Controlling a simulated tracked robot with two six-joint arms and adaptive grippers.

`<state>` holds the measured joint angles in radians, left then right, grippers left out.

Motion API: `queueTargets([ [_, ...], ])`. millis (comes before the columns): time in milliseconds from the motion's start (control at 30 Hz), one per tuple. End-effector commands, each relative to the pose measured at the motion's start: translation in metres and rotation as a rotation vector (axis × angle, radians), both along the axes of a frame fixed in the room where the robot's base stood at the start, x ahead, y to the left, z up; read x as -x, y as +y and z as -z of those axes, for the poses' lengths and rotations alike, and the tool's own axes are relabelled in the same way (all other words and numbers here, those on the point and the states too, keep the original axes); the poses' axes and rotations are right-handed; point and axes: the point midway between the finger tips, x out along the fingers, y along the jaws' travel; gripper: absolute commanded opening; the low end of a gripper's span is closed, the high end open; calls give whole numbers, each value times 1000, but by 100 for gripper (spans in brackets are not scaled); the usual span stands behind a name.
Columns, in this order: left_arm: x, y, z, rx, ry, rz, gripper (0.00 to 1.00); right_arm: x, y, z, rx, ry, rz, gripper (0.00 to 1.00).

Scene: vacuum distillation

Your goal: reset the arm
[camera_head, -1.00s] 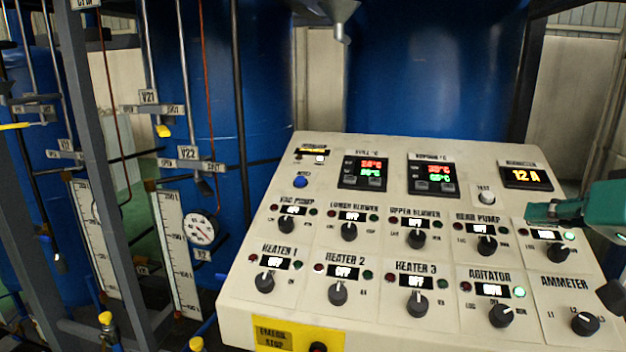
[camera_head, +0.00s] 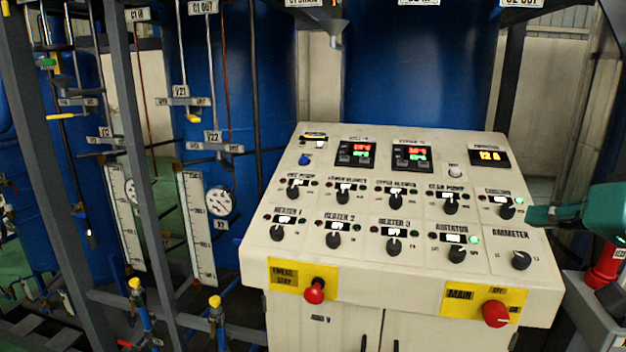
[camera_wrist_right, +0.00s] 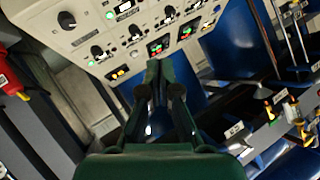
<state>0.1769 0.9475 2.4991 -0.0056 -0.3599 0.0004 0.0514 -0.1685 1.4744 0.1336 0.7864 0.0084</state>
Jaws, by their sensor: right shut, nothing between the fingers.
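My right gripper (camera_head: 532,215) comes in from the right edge in the head view. Its green fingers are shut and empty, with the tips overlapping the right edge of the cream control panel (camera_head: 484,235), close to the rightmost knob (camera_head: 507,212) of the upper row. I cannot tell whether they touch it. In the right wrist view the shut gripper (camera_wrist_right: 153,68) points toward the panel (camera_wrist_right: 85,40), its fingertips together below the lit displays. My left gripper is not in view.
Red knobs on yellow plates, the emergency stop (camera_head: 314,291) and main switch (camera_head: 496,314), sit on the panel's front. Blue tanks (camera_head: 410,75) stand behind. Pipes, valves and white gauges (camera_head: 197,228) fill the left. A red object (camera_head: 604,266) lies below my right arm.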

Motion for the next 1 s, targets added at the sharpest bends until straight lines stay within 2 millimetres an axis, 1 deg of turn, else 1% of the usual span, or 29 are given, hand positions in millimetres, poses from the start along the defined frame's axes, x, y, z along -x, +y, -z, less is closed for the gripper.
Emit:
queueTargets([
  [33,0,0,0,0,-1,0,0,-8,2,11,-1,25,-5,0],
  [100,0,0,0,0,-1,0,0,-16,4,22,-3,50,-10,0],
  [167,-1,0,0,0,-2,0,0,-23,6,33,-4,74,-15,0],
  [267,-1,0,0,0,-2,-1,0,-33,10,56,-6,121,-26,0],
  [367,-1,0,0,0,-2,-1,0,-43,17,82,-10,177,-41,0],
  [467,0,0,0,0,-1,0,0,-52,24,113,-13,242,-59,0],
  [500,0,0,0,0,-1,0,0,-55,28,130,-15,276,-68,0],
  [567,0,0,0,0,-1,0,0,-60,34,155,-17,326,-81,0],
  [667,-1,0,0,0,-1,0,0,-66,48,211,-22,431,-106,0],
  [700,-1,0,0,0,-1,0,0,-67,54,238,-24,477,-117,0],
  [767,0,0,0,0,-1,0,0,-65,64,278,-26,548,-133,0],
  [800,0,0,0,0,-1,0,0,-63,71,305,-27,592,-143,0],
  [867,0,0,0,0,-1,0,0,-56,81,345,-28,658,-158,0],
  [900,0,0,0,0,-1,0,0,-50,88,371,-29,699,-168,0],
  [967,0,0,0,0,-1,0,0,-38,99,410,-28,762,-184,0],
  [1000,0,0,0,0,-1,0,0,-28,106,435,-27,802,-194,0],
])
